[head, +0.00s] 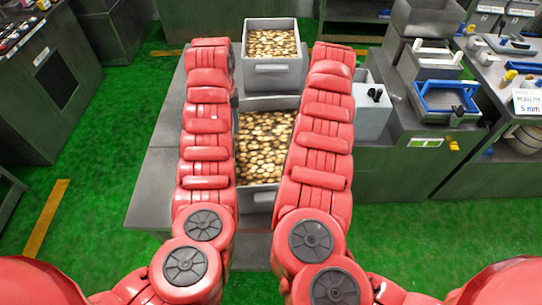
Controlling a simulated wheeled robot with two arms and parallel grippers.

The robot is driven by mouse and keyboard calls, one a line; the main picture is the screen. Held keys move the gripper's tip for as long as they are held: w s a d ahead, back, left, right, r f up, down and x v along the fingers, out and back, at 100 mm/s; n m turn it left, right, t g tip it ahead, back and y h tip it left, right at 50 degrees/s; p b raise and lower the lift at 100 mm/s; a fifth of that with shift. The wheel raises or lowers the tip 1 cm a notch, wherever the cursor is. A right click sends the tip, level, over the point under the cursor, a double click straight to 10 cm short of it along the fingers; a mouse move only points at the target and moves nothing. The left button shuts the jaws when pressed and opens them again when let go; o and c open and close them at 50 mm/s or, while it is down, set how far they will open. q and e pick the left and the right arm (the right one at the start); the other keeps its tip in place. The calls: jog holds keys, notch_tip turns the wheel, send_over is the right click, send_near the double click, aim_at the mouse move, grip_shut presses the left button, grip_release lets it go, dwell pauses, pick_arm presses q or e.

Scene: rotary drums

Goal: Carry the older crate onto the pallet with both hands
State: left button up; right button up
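Two grey crates full of small golden-brown pieces stand one behind the other between my arms. The far crate (271,79) shows its front wall and handle. The near crate (262,199) is partly covered at both sides by my arms. I cannot tell which crate is the older one. My two red arms reach forward on either side of the crates, their far ends beside the far crate. Both grippers are hidden beyond the arm ends, so any contact with a crate cannot be seen. I cannot make out a pallet for certain.
The crates stand on a grey surface (155,177). A light grey bin (370,118) stands right of my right arm. A blue-rimmed tray (445,98) and a cluttered bench are farther right. A dark cabinet (50,85) stands at left. Green floor is open at left and front right.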

pick_arm(q)
notch_tip(320, 180, down, 6)
jog(key=shift+r, duration=0.25)
pick_arm(e)
jog(key=f, duration=0.3)
jog(key=w+f, duration=0.1)
jog(key=f, duration=0.1)
jog(key=shift+f, duration=0.2)
pick_arm(q)
jog(key=shift+d+f, duration=0.1)
jog(key=shift+f, duration=0.85)
pick_arm(e)
notch_tip(320, 180, down, 2)
pick_arm(q)
jog(key=shift+f, duration=0.7)
pick_arm(e)
jog(key=shift+w+a+f, duration=0.1)
jog(key=shift+w+f, duration=0.1)
jog(key=shift+f, duration=0.5)
pick_arm(q)
grip_shut()
pick_arm(e)
grip_shut()
jog(key=shift+r, duration=0.1)
